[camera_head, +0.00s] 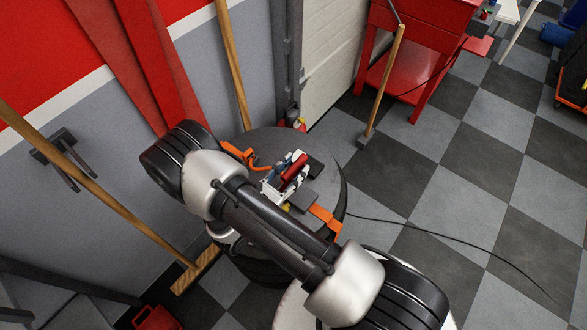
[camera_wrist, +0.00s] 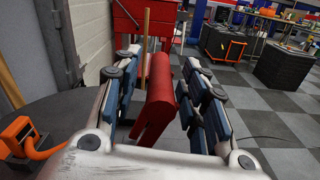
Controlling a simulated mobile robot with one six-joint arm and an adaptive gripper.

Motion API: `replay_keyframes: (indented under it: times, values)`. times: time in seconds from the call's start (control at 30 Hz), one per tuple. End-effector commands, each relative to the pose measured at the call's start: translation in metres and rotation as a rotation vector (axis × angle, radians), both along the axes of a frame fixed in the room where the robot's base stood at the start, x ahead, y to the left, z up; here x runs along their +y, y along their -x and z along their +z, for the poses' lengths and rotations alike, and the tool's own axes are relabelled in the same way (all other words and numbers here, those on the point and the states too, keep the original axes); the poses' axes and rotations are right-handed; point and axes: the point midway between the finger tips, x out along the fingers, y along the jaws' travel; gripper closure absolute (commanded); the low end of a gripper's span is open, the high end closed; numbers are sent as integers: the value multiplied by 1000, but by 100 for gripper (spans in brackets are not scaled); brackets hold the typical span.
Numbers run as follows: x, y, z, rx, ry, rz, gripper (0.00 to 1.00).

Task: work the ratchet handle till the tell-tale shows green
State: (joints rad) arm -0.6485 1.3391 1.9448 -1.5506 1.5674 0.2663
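The red ratchet handle (camera_wrist: 157,95) stands between the two fingers of my gripper (camera_wrist: 161,62) in the wrist view. The fingers are spread, with a gap visible on each side of the handle. In the head view the red handle (camera_head: 293,171) sits above the dark round drum top (camera_head: 275,143), with pale gripper parts around it. An orange strap (camera_head: 326,216) runs across the drum and shows again on the far side (camera_head: 238,154). I cannot make out the tell-tale or its colour. My arm hides the near part of the ratchet and drum.
A wooden-handled broom (camera_head: 150,220) leans at left, near a grey wall with red stripes. Another wooden pole (camera_head: 232,65) stands behind the drum. A red workbench (camera_head: 425,45) is at the back. A black cable (camera_head: 455,235) crosses the mostly open chequered floor at right.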

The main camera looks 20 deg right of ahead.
Motion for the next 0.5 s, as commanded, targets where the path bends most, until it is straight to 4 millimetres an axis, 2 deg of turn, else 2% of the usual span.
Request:
replay_keyframes:
  times: [0.33,0.5]
  values:
    - [-3,-2,0,0,0,1,60]
    - [-3,-2,0,0,0,1,72]
